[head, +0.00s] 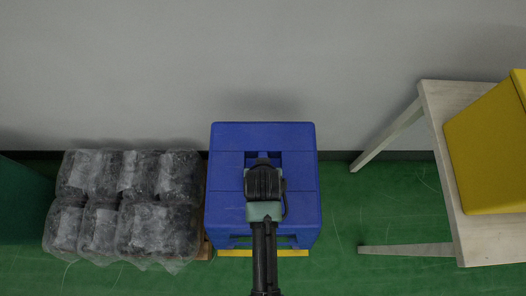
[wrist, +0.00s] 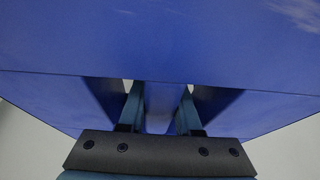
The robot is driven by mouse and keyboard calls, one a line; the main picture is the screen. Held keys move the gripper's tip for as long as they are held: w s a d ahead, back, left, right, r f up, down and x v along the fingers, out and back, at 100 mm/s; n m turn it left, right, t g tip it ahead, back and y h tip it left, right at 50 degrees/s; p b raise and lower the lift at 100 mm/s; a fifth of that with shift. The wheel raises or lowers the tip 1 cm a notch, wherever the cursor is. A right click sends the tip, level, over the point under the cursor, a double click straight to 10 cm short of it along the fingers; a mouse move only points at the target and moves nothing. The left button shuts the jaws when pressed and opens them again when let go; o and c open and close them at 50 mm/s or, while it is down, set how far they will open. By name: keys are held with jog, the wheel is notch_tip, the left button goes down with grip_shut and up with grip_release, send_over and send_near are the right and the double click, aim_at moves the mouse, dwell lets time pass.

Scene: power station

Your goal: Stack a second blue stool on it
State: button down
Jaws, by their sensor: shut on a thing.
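A blue stool (head: 228,190) stands out in the middle of the head view, near the grey wall, seen from above. My gripper (head: 264,163) reaches over its top from the front and is shut on the stool at its central opening. In the wrist view the blue stool (wrist: 150,45) fills most of the picture, and the two fingers of my gripper (wrist: 159,100) go into dark slots on either side of a narrow blue strip. What lies under the stool is mostly hidden, so I cannot tell whether another stool is beneath it.
Several dark plastic-wrapped bundles (head: 125,205) sit close on the left. A yellow strip (head: 235,253) shows at the stool's front edge. A pale table (head: 447,130) with a yellow box (head: 490,150) stands at the right. Green floor (head: 338,215) is free between stool and table.

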jog(key=f+b, duration=0.5)
jog(key=f, duration=0.3)
jog(key=f+b, duration=0.6)
jog(key=f, duration=0.1)
jog(key=shift+w+f, duration=0.2)
jog(key=shift+f, duration=0.65)
jog(key=shift+s+f, duration=0.1)
jog(key=shift+s, duration=0.05)
jog(key=c, duration=0.5)
grip_release()
jog(key=shift+s+f, duration=0.1)
jog(key=shift+s, duration=0.05)
jog(key=p+v, duration=0.4)
jog(key=v, duration=0.9)
jog(key=shift+p, duration=0.35)
